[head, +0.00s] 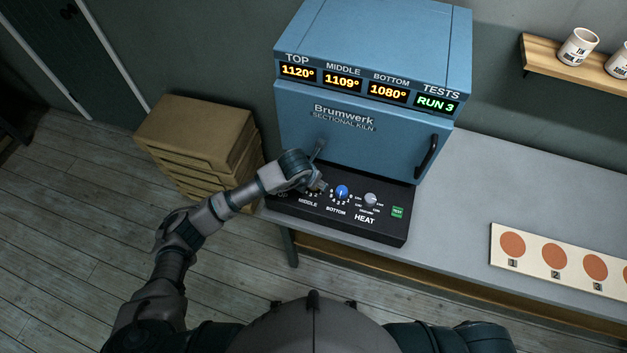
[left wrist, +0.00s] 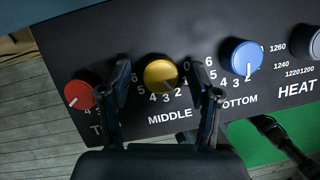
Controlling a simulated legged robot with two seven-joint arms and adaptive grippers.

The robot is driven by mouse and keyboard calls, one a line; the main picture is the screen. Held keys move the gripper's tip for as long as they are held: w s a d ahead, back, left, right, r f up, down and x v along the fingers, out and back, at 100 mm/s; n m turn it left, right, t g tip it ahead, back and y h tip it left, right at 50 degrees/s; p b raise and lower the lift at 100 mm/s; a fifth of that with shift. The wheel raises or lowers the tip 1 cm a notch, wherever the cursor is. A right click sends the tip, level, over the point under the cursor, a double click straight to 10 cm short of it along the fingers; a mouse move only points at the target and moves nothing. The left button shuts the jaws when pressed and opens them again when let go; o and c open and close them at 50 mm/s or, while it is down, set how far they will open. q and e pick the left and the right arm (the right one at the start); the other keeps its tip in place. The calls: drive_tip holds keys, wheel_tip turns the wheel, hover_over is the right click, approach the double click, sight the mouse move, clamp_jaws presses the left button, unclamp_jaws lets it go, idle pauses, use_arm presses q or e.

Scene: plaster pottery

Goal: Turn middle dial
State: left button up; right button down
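The yellow middle dial (left wrist: 160,74) sits on the kiln's black control panel, above the label MIDDLE. Its dark pointer mark slants to the lower right, near the 2. My left gripper (left wrist: 165,75) is open, with one finger on each side of this dial and gaps visible to both. In the head view my left gripper (head: 318,186) is over the panel and hides the middle dial. The kiln (head: 370,110) displays read TOP 1120°, MIDDLE 1109°, BOTTOM 1080°, TESTS RUN 3.
A red dial (left wrist: 78,94) is close left of the left finger. A blue dial (left wrist: 242,57) is right of the other finger. A grey HEAT dial (head: 371,199) and green TEST button (head: 397,212) are further right. A numbered disc board (head: 527,265) lies on the bench.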

use_arm(q)
drive_tip(key=shift+r, duration=0.1)
drive_tip(key=v, duration=1.1)
drive_tip(key=shift+r, duration=0.3)
drive_tip(key=shift+a, duration=0.1)
